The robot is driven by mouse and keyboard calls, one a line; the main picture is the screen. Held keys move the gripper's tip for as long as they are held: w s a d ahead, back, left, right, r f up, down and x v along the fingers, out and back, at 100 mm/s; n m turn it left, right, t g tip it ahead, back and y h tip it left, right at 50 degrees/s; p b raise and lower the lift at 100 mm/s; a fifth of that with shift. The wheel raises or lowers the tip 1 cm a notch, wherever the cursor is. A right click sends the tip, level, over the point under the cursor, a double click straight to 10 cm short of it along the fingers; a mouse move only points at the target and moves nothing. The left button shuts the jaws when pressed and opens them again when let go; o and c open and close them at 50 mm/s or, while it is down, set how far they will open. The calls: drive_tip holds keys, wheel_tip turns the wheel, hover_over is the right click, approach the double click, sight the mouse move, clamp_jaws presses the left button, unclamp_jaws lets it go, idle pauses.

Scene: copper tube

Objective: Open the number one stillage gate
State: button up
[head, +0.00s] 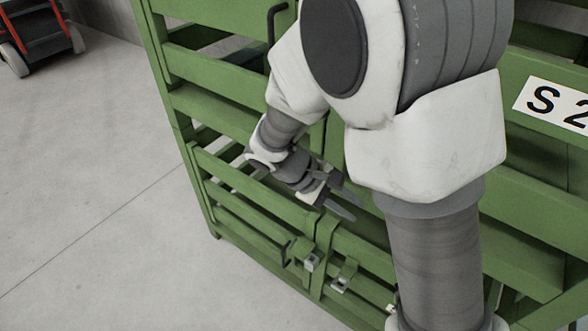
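The green stillage (190,106) fills the middle and right of the head view, with horizontal slats and upright posts. A lower gate-like slatted panel (255,198) is at its left front, with metal latches (310,262) and (345,272) near its lower right. It looks closed. A white label (555,108) reads "S 2" and is cut off by the right edge; no number one label shows. My gripper (352,206) is over the panel's top edge, above the latches, with its fingers apart and nothing between them. My arm hides much of the stillage's middle.
A dark bent rod (274,35) stands at the stillage's upper part. Bare grey concrete floor (90,190) is free on the left. A red and dark wheeled cart (40,40) stands at the far upper left.

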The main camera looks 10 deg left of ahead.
drive_tip(key=a+f+n+t+y+b, duration=0.15)
drive_tip(key=a+f+n+t, duration=0.4)
drive_tip(key=f, duration=0.55)
drive_tip(key=a+f+n+t+b, duration=0.35)
drive_tip(key=f+n, duration=0.35)
drive_tip(key=f, duration=0.5)
drive_tip(key=a+f+n+t+b, duration=0.1)
drive_tip(key=a+f+n+t, duration=0.5)
drive_tip(key=f, duration=0.5)
drive_tip(key=n+t+y+b, duration=0.2)
drive_tip(key=n+y, duration=0.6)
approach(283, 256)
drive_tip(key=w+b, duration=0.1)
drive_tip(key=w, duration=0.4)
drive_tip(key=w+b, duration=0.2)
drive_tip(key=w, duration=0.3)
drive_tip(key=shift+w+a+r, duration=0.2)
drive_tip(key=shift+w+a, duration=0.05)
clamp_jaws()
